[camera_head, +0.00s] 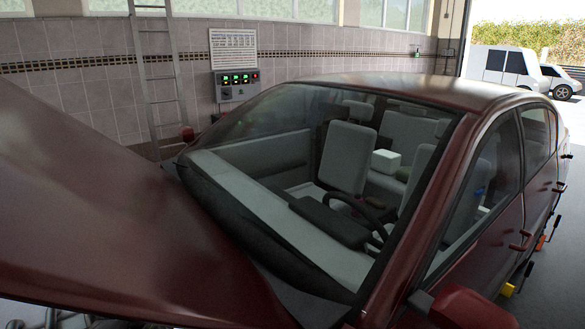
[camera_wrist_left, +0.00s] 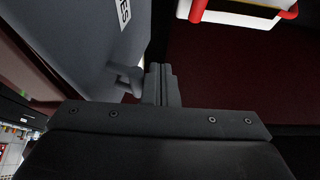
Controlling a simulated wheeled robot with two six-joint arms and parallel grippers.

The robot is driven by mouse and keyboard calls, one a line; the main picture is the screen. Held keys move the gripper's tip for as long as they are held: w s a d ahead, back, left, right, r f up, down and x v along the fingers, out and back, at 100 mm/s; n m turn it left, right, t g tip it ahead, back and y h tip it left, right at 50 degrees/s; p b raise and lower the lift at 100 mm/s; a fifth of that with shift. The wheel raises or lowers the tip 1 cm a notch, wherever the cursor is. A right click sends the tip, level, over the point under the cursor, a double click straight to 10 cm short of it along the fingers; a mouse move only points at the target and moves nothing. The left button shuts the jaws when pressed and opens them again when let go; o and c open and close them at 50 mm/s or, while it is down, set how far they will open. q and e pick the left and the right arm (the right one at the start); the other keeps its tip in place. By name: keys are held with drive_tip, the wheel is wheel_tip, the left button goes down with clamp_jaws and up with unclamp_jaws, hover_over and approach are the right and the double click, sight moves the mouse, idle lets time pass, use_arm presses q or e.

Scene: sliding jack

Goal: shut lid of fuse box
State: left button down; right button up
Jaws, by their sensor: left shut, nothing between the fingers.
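In the left wrist view, the fuse box lid (camera_wrist_left: 85,38) is a dark grey panel on the left. It stands tilted open and carries a white label ending in "ES". A small grey tab (camera_wrist_left: 125,80) sticks out from its edge. The open fuse box (camera_wrist_left: 12,140) shows at the lower left, with small coloured fuses, partly cut off by the frame. My left gripper (camera_wrist_left: 160,72) is shut and empty, its fingertips close beside the tab; I cannot tell whether they touch. The head view shows neither gripper nor the fuse box. My right gripper is in no view.
In the head view, the dark red car (camera_head: 400,85) stands with its raised hood (camera_head: 110,200) filling the left side. A ladder (camera_head: 158,75) and control panel (camera_head: 237,82) are at the wall. A white and red object (camera_wrist_left: 240,14) hangs above in the wrist view.

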use_arm(q)
drive_tip(key=shift+s+d+r+p, duration=0.15)
drive_tip(key=shift+s+d+p, duration=0.3)
drive_tip(key=shift+s, duration=0.1)
drive_tip(key=shift+s+d+r+p, duration=0.1)
drive_tip(key=shift+s+d+p, duration=0.5)
drive_tip(key=shift+s+p, duration=0.35)
drive_tip(key=shift+s+d, duration=0.1)
drive_tip(key=shift+d, duration=0.05)
drive_tip(key=shift+s+d+p, duration=0.1)
drive_tip(key=shift+p, duration=0.2)
